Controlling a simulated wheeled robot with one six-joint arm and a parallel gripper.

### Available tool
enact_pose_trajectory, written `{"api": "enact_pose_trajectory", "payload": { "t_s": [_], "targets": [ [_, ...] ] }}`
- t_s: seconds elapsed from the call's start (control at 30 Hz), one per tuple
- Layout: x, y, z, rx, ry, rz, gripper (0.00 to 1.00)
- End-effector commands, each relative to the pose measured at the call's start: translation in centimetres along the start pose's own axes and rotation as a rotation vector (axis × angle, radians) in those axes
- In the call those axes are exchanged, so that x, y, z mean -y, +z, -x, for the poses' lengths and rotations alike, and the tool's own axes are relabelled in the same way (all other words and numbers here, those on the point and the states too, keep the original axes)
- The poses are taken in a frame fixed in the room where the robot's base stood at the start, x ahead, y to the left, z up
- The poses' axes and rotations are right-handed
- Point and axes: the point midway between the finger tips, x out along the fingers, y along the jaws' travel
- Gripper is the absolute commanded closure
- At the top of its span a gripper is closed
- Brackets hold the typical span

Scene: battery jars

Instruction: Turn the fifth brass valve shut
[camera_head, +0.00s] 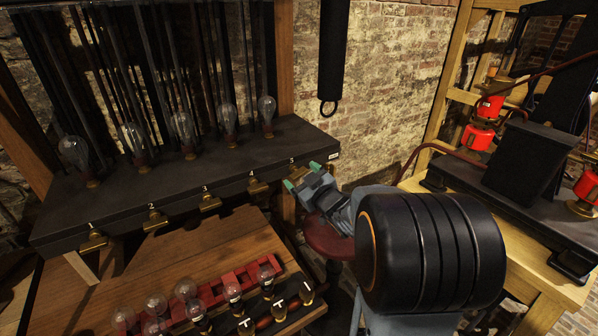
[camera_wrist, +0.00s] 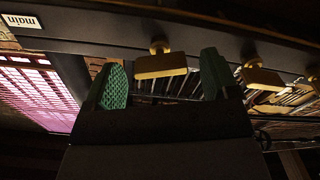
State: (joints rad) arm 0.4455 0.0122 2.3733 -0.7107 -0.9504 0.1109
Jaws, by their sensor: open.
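The fifth brass valve (camera_head: 298,172) is under the number 5 at the right end of the dark shelf's front edge. In the head view it is partly hidden by my gripper (camera_head: 301,177). In the wrist view a brass handle (camera_wrist: 160,65), which looks like the fifth valve, lies crosswise between the two green fingertips of my gripper (camera_wrist: 163,78). The fingers are open, with a gap to the handle on each side. I cannot tell how deep the handle sits between them. A neighbouring brass valve (camera_wrist: 262,77) is just right of the fingers.
Other brass valves, including valve 4 (camera_head: 257,186) and valve 1 (camera_head: 92,240), line the dark shelf (camera_head: 215,165). Glass bulbs (camera_head: 267,108) stand on top. Below, a red rack (camera_head: 215,287) and more bulbs sit on the wooden bench (camera_head: 190,250). A red stool (camera_head: 328,238) is under my arm.

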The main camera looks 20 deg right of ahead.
Motion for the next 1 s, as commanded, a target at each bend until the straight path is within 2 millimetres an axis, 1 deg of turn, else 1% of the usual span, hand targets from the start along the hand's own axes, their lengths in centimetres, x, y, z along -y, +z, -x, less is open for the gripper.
{"api": "enact_pose_trajectory", "payload": {
  "t_s": [0.1,0.2,0.6,1.0],
  "targets": [
    [0.0,-0.1,-1.1,0.000,-0.002,-0.001,0.19],
    [0.0,0.0,-1.6,0.000,0.000,-0.001,0.19],
    [0.0,0.0,-2.0,0.000,0.000,0.000,0.20],
    [0.0,0.0,-2.0,0.000,0.000,-0.001,0.58]
  ]
}}
